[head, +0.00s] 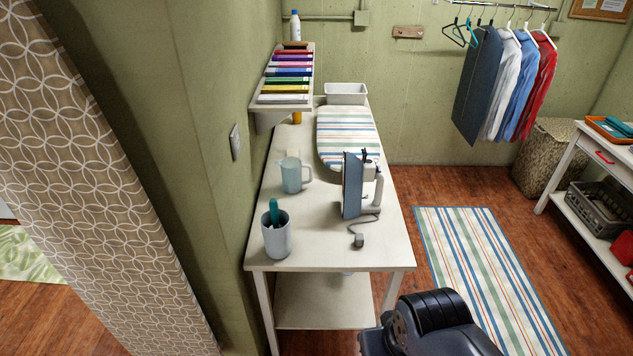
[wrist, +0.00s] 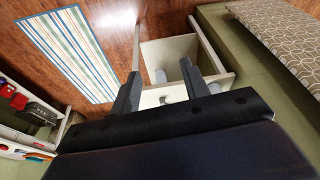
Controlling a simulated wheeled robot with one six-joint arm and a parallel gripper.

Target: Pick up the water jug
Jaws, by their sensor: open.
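The water jug (head: 291,176) is a pale blue, translucent jug with a handle on its right side. It stands upright on the white table (head: 325,246), behind a grey cup (head: 277,236) and left of an upright iron (head: 354,186). My gripper (wrist: 159,88) shows in the wrist view with its two dark fingers apart and nothing seen between them in its grasp. The table lies beyond the fingers there, and I cannot tell the jug for sure in that view. In the head view my dark arm is at the lower right, in front of the table and apart from the jug.
The cup holds a teal-handled item. The iron's cord and plug (head: 358,240) lie on the table. An ironing board (head: 346,136) and white bin (head: 346,93) are behind. A wall shelf (head: 281,100) of coloured items overhangs the left. A striped rug (head: 487,270) covers floor at right.

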